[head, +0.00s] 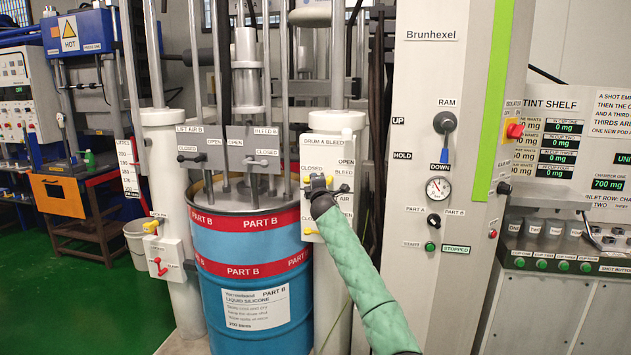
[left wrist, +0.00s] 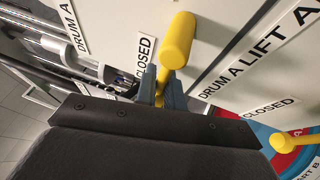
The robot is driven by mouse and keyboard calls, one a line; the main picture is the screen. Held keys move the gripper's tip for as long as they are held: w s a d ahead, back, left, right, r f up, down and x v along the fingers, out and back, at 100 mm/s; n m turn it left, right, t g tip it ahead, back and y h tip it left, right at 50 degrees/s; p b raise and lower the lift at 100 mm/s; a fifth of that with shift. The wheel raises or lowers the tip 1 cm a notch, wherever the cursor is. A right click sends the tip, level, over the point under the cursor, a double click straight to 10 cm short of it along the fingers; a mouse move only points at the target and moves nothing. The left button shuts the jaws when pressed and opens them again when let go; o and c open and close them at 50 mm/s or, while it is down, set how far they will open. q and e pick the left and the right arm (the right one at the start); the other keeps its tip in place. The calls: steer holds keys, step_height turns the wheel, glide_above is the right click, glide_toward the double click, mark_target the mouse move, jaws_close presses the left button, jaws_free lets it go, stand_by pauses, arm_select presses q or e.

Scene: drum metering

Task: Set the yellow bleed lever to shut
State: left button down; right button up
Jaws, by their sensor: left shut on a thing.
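The yellow bleed lever (head: 343,188) is on the white Drum A panel (head: 333,121), right of the blue drum. In the left wrist view, my left gripper (left wrist: 161,88) is shut around the stem of the yellow bleed lever (left wrist: 177,42), with a CLOSED label (left wrist: 145,52) beside the handle. The gripper hides part of the lever and panel in the head view. My right gripper is in neither view.
A second yellow lever (head: 310,231), for Drum A lift air, sits close below; it also shows in the left wrist view (left wrist: 292,141). The blue drum (head: 247,295) stands to the left. A white cabinet (head: 430,290) with knobs and a gauge is to the right.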

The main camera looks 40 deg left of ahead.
arm_select(q)
steer(key=shift+s+a+f, duration=0.1)
steer(key=shift+s, duration=0.05)
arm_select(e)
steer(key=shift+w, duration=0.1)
arm_select(q)
steer(key=c, duration=1.5)
jaws_free()
steer(key=shift+s+a, duration=0.15)
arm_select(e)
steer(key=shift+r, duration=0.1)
arm_select(q)
steer(key=shift+d, duration=0.25)
steer(key=b+v, duration=0.2)
steer(key=v, duration=0.5)
steer(key=shift+s, duration=0.15)
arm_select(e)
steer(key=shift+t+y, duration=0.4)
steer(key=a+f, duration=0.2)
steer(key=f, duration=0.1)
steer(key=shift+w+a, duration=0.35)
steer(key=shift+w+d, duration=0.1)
